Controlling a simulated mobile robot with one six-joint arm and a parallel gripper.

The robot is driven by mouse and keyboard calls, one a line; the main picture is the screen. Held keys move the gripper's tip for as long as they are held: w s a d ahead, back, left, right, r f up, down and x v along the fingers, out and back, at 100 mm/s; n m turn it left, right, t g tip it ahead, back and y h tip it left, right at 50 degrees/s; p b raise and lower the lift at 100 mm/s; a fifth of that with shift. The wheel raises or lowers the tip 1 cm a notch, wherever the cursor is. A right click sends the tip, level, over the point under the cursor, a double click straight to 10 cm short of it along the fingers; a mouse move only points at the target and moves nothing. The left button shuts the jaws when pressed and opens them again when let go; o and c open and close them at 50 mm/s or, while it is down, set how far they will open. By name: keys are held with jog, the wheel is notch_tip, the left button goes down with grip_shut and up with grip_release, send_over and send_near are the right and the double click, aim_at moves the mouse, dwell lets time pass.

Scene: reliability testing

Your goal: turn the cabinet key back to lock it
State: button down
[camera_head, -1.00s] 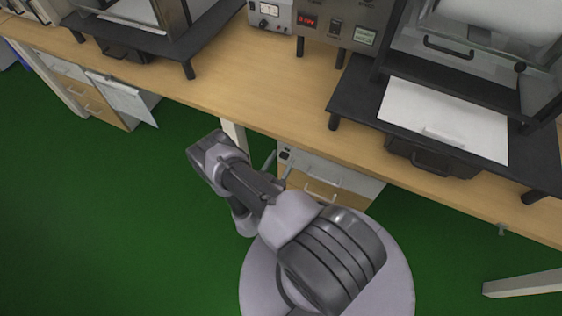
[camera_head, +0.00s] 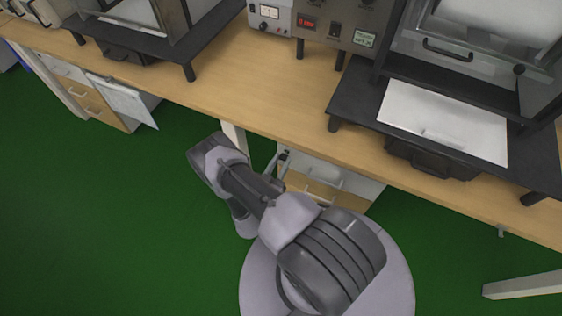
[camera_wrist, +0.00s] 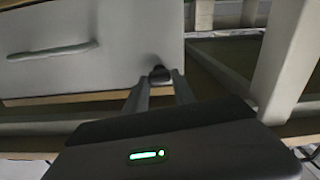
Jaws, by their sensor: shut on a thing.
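The cabinet key (camera_wrist: 159,75) is a small dark knob at the right edge of the pale drawer front (camera_wrist: 110,35) in the wrist view. My gripper (camera_wrist: 160,82) is shut on it, with one finger on each side. The key's exact turn angle is too small to tell. In the head view my gripper (camera_head: 279,162) reaches the upper left corner of the cabinet (camera_head: 350,185) under the bench. The key is a small dark spot there, partly hidden by the fingers.
The wooden bench top (camera_head: 270,100) runs above the cabinet. A black stand (camera_head: 350,100) with a white sheet (camera_head: 440,120) is at the right. Bench legs (camera_wrist: 285,60) stand right of the drawer in the wrist view. Green floor (camera_head: 110,210) is clear at left.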

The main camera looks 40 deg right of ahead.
jog(key=n, duration=0.4)
jog(key=shift+w, duration=0.1)
jog(key=n, duration=0.4)
jog(key=shift+f, duration=0.1)
jog(key=n, duration=0.4)
jog(key=shift+a+f+n+b, duration=0.1)
jog(key=shift+n+b, duration=0.2)
jog(key=shift+b, duration=0.05)
jog(key=shift+n+b, duration=0.35)
jog(key=shift+n, duration=1.55)
jog(key=c, duration=1)
grip_release()
jog(key=shift+c, duration=0.2)
